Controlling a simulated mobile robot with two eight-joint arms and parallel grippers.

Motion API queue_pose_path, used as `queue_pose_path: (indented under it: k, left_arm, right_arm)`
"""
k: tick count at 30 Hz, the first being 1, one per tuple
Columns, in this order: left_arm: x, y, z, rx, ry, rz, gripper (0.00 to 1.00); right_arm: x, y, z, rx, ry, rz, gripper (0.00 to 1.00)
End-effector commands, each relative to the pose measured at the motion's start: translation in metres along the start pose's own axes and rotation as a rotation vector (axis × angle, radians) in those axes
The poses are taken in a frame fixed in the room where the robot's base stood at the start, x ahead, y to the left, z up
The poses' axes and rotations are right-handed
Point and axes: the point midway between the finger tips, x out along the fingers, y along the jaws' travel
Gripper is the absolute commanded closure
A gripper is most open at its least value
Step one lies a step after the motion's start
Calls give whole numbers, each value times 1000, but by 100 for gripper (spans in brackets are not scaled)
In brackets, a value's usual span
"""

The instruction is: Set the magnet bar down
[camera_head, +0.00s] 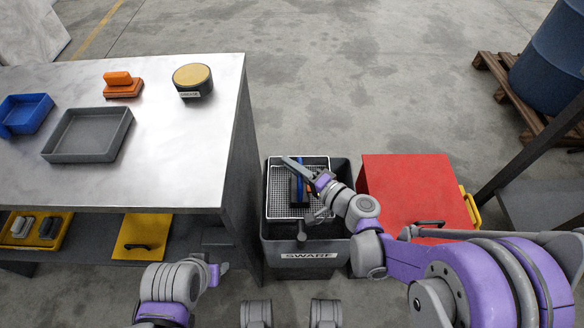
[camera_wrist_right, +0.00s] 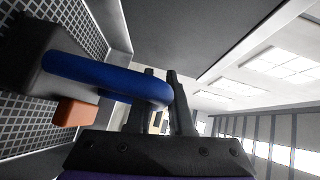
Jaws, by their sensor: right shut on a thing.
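The magnet bar (camera_head: 293,190) is a dark block with a blue handle (camera_wrist_right: 100,78). In the head view it is at the wire mesh basket (camera_head: 283,211) in the top of the grey SWARF bin (camera_head: 297,247). I cannot tell whether it rests on the mesh or hangs just above it. My right gripper (camera_head: 305,171) is over the bin. In the right wrist view its fingers (camera_wrist_right: 160,76) are shut on the blue handle. A small orange part (camera_wrist_right: 76,112) shows beside the dark block. Only a small part of my left gripper (camera_head: 216,273) shows, low in the head view.
A red box (camera_head: 410,185) stands right of the bin. A blue barrel (camera_head: 552,62) is at far right.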

Motion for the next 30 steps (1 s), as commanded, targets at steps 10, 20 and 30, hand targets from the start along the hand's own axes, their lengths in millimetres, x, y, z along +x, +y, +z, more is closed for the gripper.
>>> queue_pose_path:
  k: [10,20,30]
  left_arm:
    - [4,0,1,0,-1,0,50]
    - [5,0,1,0,-1,0,50]
    - [0,0,0,0,0,0,50]
  right_arm:
    - [1,7,1,1,0,-1,100]
    - [1,8,1,0,0,0,50]
    - [-7,4,0,0,3,1,50]
